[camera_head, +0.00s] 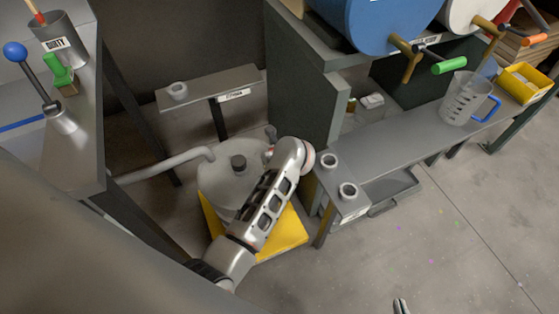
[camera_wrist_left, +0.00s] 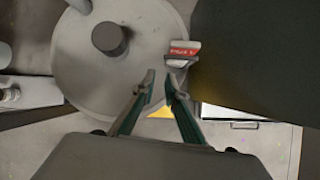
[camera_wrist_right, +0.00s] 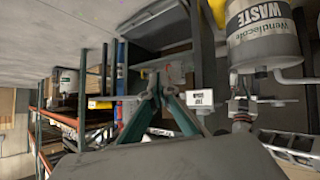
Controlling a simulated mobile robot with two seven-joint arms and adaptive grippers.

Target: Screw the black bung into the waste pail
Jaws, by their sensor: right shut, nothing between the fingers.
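The waste pail (camera_head: 215,185) is a pale grey drum on a yellow base, below the middle arm in the head view. The black bung (camera_head: 238,162) stands upright at its lid; how far it is screwed in cannot be told. The left wrist view shows the bung (camera_wrist_left: 108,40) and the round lid (camera_wrist_left: 75,75) from above. My left gripper (camera_wrist_left: 160,82) is over the lid's edge, fingers a little apart and empty, beside the bung and not touching it. My right gripper (camera_head: 400,306) is shut and empty at the bottom edge; its wrist view shows the pail (camera_wrist_right: 262,38) marked WASTE.
A pipe (camera_head: 165,165) runs to the pail from the left. A narrow shelf (camera_head: 212,88) stands behind it, and a bench (camera_head: 400,150) with a clear jug (camera_head: 463,100) at right. The right floor is open.

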